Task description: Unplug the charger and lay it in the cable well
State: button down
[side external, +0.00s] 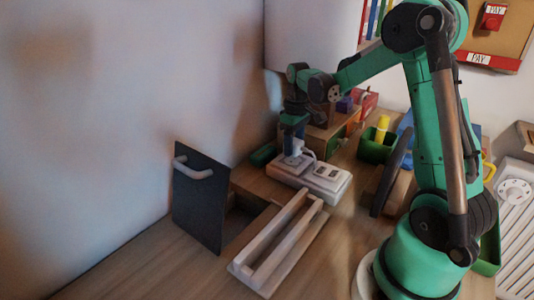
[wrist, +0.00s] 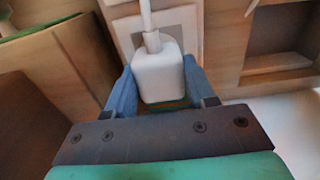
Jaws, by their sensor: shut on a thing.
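The white charger (wrist: 158,76) sits between the blue fingers of my gripper (wrist: 159,88), which is shut on it. A pale cable (wrist: 148,18) runs from its end. In the side external view, my gripper (side external: 293,135) points down at the left end of the white power strip (side external: 327,178). I cannot tell whether the charger is still seated in its socket. A dark panel with a pale handle (side external: 200,195) stands upright at the left, beside an opening in the desk (side external: 236,218). I cannot tell for sure whether this opening is the cable well.
A long pale wooden frame with a slot (side external: 316,213) lies in front of the strip. A green cup with a yellow item (side external: 377,148) and wooden blocks stand behind and to the right. The wall is close on the left. The front left desktop is bare.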

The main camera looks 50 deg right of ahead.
jog(key=shift+r, duration=1.85)
jog(key=shift+a, duration=0.1)
jog(key=w+a+f+n, duration=0.2)
jog(key=a+f+n, duration=0.1)
jog(key=a+n, duration=0.3)
jog(key=w+a+f+n, duration=0.2)
jog(key=a+n, duration=0.3)
jog(key=a, duration=0.1)
jog(key=n, duration=0.7)
send_over(230, 236)
notch_tip(230, 236, down, 7)
jog(key=shift+r, duration=0.15)
jog(key=shift+f, duration=2.4)
jog(key=shift+f, duration=0.25)
jog(key=shift+f, duration=0.35)
